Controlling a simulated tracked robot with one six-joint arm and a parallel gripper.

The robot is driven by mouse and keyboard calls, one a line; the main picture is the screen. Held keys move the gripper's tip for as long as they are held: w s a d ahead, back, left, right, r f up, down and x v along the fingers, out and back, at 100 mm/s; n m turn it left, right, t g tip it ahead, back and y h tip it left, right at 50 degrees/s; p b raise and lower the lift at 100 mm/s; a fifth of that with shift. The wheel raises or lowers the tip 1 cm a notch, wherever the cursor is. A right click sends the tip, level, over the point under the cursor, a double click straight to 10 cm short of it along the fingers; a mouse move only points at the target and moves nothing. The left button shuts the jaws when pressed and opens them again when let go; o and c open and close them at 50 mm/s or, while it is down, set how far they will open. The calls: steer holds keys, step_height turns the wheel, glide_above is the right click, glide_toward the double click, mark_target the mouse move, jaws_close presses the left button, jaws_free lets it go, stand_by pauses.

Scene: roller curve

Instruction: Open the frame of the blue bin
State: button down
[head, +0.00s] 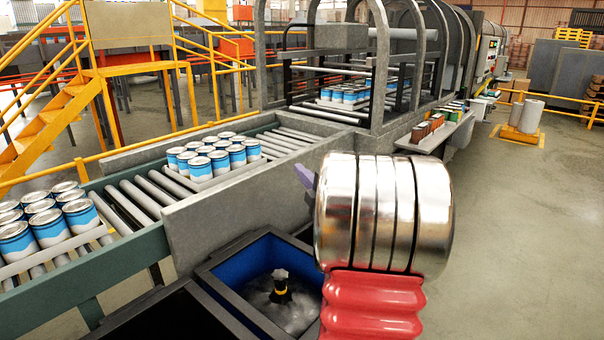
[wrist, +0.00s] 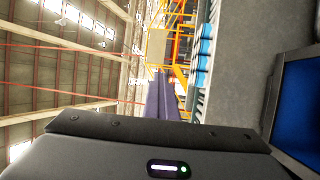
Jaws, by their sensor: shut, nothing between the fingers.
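The blue bin (head: 225,273) stands beside the conveyor at the bottom middle of the head view. Its dark frame (head: 213,288) surrounds the opening, and its right part is hidden behind my arm. In the wrist view the bin's blue inside (wrist: 303,100) and dark rim (wrist: 272,98) show at the right edge. My gripper (wrist: 162,76) has purple fingers, shut and empty, apart from the bin. In the head view one purple finger (head: 305,178) shows left of my silver arm link.
Blue-and-white cans (head: 212,158) stand on the roller conveyor (head: 150,190) behind the bin, with more at far left. A grey side wall (head: 235,205) separates rollers and bin. A dark panel (head: 160,318) lies left of the bin. Open floor (head: 530,220) lies right.

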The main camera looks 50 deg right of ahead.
steer(key=c, duration=2.5)
jaws_free()
steer(key=shift+c, duration=0.2)
steer(key=o, duration=0.5)
steer(key=shift+o, duration=0.2)
steer(key=shift+s, duration=0.1)
steer(key=v, duration=1.3)
steer(key=shift+s, duration=0.35)
steer(key=shift+o, duration=0.7)
steer(key=shift+a, duration=0.15)
